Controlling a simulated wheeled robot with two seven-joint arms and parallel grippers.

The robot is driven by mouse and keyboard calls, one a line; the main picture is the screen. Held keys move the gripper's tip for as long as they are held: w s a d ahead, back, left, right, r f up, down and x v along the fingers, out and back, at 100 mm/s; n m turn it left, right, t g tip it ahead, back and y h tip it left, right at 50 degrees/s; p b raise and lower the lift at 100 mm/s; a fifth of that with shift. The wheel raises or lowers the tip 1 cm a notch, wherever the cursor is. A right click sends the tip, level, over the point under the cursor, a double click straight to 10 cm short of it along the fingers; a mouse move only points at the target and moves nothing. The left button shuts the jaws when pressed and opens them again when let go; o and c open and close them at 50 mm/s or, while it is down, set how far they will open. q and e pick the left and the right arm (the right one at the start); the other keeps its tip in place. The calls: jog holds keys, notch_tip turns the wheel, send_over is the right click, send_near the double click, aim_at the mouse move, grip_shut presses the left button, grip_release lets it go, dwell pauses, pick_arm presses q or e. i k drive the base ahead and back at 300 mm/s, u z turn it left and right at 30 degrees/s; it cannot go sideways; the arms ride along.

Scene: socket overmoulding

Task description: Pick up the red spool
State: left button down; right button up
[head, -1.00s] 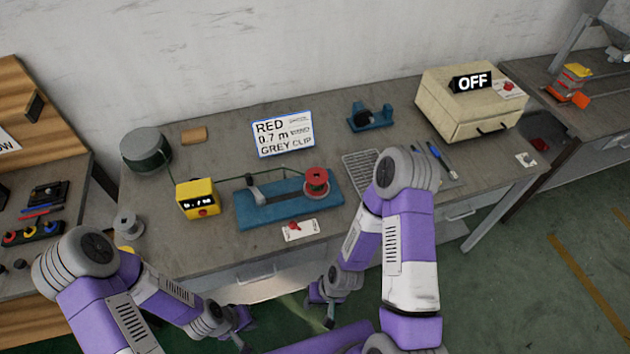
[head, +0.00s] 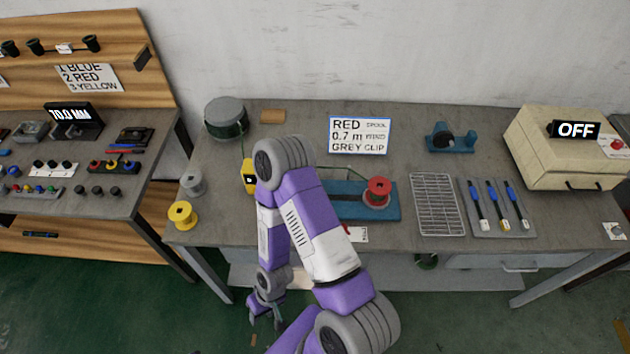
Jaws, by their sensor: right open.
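The red spool (head: 379,189) sits upright on the right end of a blue fixture (head: 347,212) on the workbench. A sign (head: 360,136) behind it reads RED spool, 0.7 m, GREY CLIP. My right gripper (head: 265,314) is open and hangs below and in front of the bench's front edge, well apart from the spool, to its lower left. My right arm hides the left part of the blue fixture and part of the yellow device (head: 249,177). My left gripper is out of view.
A yellow spool (head: 183,215) and a grey spool (head: 192,183) stand at the bench's left end, with a dark green reel (head: 226,120) behind. A wire rack (head: 436,204), a tool tray (head: 497,208) and a beige box (head: 570,150) are to the right.

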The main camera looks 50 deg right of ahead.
aim_at(378, 191)
jog(key=u, duration=0.9)
jog(key=k, duration=1.25)
jog(key=z, duration=1.4)
jog(key=i, duration=0.25)
jog(key=z, duration=0.1)
